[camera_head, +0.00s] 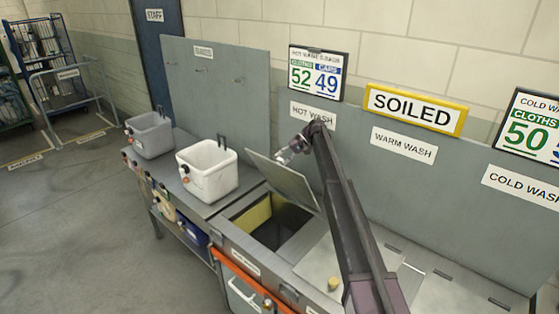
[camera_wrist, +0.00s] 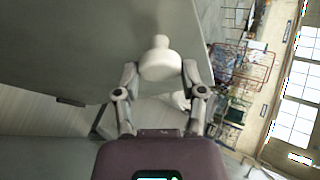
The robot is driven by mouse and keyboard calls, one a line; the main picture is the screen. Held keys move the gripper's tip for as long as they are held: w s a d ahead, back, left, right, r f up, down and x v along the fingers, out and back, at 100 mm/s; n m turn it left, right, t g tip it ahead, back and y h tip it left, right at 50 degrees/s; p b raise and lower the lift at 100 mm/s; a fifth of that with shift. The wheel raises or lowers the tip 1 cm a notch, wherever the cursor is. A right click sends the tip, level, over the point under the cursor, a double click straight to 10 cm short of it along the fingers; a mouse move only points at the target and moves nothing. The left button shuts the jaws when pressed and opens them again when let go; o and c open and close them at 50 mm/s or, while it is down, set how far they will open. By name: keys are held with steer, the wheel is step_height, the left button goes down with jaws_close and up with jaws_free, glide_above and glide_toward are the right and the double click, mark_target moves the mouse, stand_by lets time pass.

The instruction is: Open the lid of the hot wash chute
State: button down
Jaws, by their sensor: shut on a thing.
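The grey hot wash lid (camera_head: 282,180) is raised and tilted up from its chute (camera_head: 284,238), under the HOT WASH sign (camera_head: 313,115). The chute is open, with a yellow inner wall and a dark inside. My gripper (camera_head: 292,150) is at the lid's upper side in the head view. In the wrist view my gripper (camera_wrist: 161,74) is shut on a pale round knob (camera_wrist: 160,58) on the lid's grey face (camera_wrist: 75,45). My arm hides part of the area right of the chute.
A white tub (camera_head: 207,170) and a grey tub (camera_head: 150,134) stand on the counter left of the chute. A flat lid with a yellowish knob (camera_head: 334,284) is to the right. A grey back panel (camera_head: 215,90) rises close behind. The floor at left is clear.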

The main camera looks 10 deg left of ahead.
steer(key=shift+c, duration=0.8)
jaws_free()
